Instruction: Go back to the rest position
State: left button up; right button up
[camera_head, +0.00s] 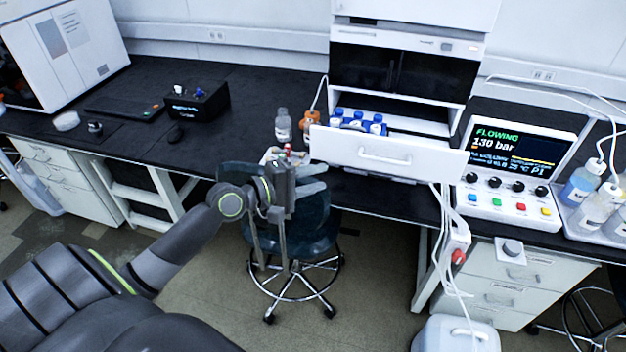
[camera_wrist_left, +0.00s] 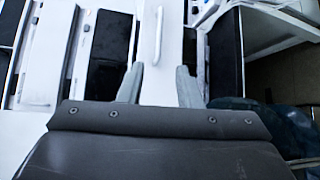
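My left gripper (camera_head: 316,178) is in the middle of the head view, in front of the bench edge and above a dark chair. Its two fingers point right, apart, with nothing between them. In the left wrist view my left gripper (camera_wrist_left: 159,78) also shows spread fingers. The white drawer front (camera_head: 388,153) with its handle is just beyond and above the gripper in the head view. My right gripper is not in view.
The drawer of the white instrument stack (camera_head: 408,30) is pulled out, with blue-capped vials (camera_head: 358,122) inside. A clear bottle (camera_head: 283,125) stands left of it. The dark chair (camera_head: 308,228) is below my gripper. A control panel (camera_head: 517,165) stands at right.

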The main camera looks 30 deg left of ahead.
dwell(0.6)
pick_arm(q)
jog(key=s+a+f+g+y, duration=0.1)
jog(key=a+f+y, duration=0.25)
jog(key=f, duration=0.65)
jog(key=s+a+f+g+y, duration=0.15)
jog(key=a+f, duration=0.35)
jog(key=f, duration=0.5)
jog(key=s+a+f+m+g+y, duration=0.15)
jog(key=s+f, duration=0.25)
jog(key=f, duration=0.4)
jog(key=s+a+f+m+g+y, duration=0.15)
jog(key=s+f, duration=0.25)
jog(key=f, duration=0.5)
jog(key=s+d+f+m+g+y, duration=0.1)
jog(key=s+d+f+m+g, duration=0.25)
jog(key=s+f, duration=0.95)
jog(key=s+d+f+m+g, duration=0.2)
jog(key=s+d+f+m, duration=0.1)
jog(key=s, duration=0.7)
jog(key=s+d+f+m+g+b, duration=0.1)
jog(key=s+d+f+m, duration=0.3)
jog(key=s, duration=0.6)
jog(key=shift+s+f+g, duration=0.25)
jog(key=shift+g, duration=0.35)
